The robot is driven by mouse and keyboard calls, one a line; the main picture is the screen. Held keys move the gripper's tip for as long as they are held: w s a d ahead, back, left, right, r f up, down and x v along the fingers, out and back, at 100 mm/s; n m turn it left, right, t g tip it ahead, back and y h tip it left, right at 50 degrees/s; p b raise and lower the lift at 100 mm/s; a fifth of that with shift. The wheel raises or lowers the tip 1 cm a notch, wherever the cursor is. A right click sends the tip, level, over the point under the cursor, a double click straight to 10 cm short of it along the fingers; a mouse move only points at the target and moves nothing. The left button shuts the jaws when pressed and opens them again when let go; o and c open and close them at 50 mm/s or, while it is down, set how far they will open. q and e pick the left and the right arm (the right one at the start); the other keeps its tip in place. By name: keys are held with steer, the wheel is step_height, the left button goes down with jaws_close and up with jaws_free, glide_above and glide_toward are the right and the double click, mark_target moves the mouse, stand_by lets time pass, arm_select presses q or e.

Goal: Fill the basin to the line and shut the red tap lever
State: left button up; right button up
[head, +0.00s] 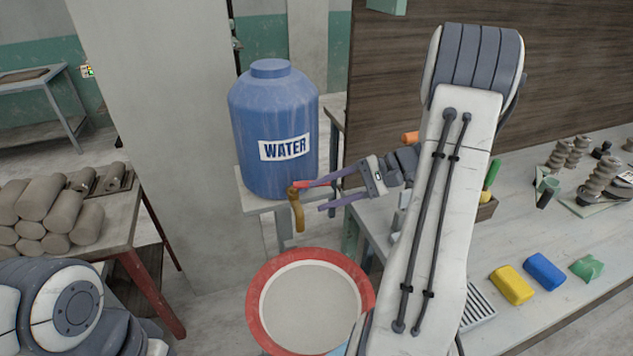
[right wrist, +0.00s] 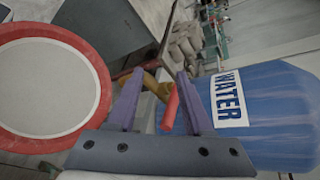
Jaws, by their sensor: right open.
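The blue water barrel (head: 275,115) stands on a stand, with a brass tap (head: 298,214) low on its front. The red tap lever (head: 301,185) is at the top of the tap. My right gripper (head: 311,197) is open at the tap, its purple fingers pointing left. In the right wrist view the lever (right wrist: 170,108) lies between the fingers, closer to the barrel-side one; I cannot tell whether they touch. The red-rimmed basin (head: 260,321) is below the tap, its inside pale grey. I see no clear stream, water level or line. My left gripper is out of view.
A table (head: 112,225) with stacked clay logs (head: 45,205) stands at the left. A workbench (head: 560,235) at the right holds a yellow block (head: 511,285), a blue block (head: 545,271), a green piece (head: 587,268) and grey coiled pieces.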

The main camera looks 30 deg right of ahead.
steer(key=s+d+m+t, duration=0.1)
steer(key=d+m+t, duration=0.25)
steer(key=d, duration=0.55)
steer(key=shift+n+t+h, duration=0.35)
steer(key=shift+n+h, duration=0.05)
steer(key=shift+n, duration=0.05)
steer(key=p+x, duration=0.1)
steer(key=x, duration=0.3)
steer(key=p+x, duration=0.2)
steer(key=x, duration=0.3)
steer(key=shift+a+r, duration=0.15)
steer(key=shift+a, duration=0.35)
steer(key=shift+w+a, duration=0.2)
steer(key=shift+w, duration=0.05)
jaws_close()
